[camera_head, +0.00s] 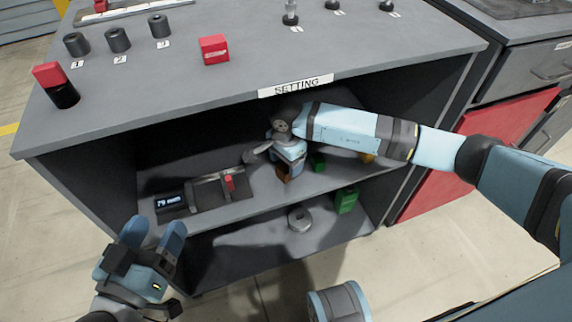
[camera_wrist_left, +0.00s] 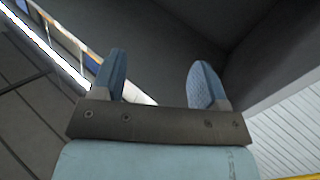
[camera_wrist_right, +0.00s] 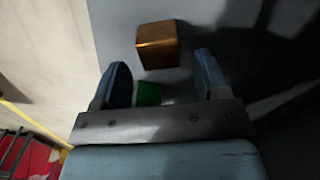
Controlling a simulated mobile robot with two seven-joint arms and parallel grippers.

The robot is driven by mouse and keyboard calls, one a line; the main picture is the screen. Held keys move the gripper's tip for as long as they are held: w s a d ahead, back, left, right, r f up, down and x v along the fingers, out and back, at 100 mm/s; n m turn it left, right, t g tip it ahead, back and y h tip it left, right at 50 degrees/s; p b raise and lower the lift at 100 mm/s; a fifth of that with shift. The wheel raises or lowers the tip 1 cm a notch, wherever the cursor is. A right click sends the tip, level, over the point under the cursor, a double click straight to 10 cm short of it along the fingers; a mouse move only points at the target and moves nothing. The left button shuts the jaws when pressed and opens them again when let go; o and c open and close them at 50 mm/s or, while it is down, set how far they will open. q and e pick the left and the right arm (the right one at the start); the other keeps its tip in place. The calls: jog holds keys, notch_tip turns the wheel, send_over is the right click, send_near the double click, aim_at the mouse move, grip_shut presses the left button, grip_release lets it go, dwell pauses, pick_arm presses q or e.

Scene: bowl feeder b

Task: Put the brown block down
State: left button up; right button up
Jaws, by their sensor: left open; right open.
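The brown block (camera_head: 283,173) is on the middle shelf of the grey cabinet, partly hidden by my right gripper (camera_head: 289,158). In the right wrist view the brown block (camera_wrist_right: 157,44) lies just beyond the two fingertips, with no finger seen closed on it. My right gripper (camera_wrist_right: 162,68) is open and empty, reaching in under the SETTING label. My left gripper (camera_head: 158,232) is open and empty, in front of the cabinet's left side. The left wrist view shows its spread fingers (camera_wrist_left: 158,70) with nothing between them.
A grey disc (camera_head: 300,218) sits lower. The cabinet top (camera_head: 240,75) overhangs my right arm.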

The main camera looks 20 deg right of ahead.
aim_at(286, 167)
pick_arm(q)
jog(key=shift+t, duration=0.7)
notch_tip(286, 167, up, 4)
jog(key=shift+a+r+p, duration=0.1)
jog(key=shift+a+p, duration=0.05)
jog(key=shift+p, duration=0.95)
pick_arm(e)
notch_tip(286, 167, up, 9)
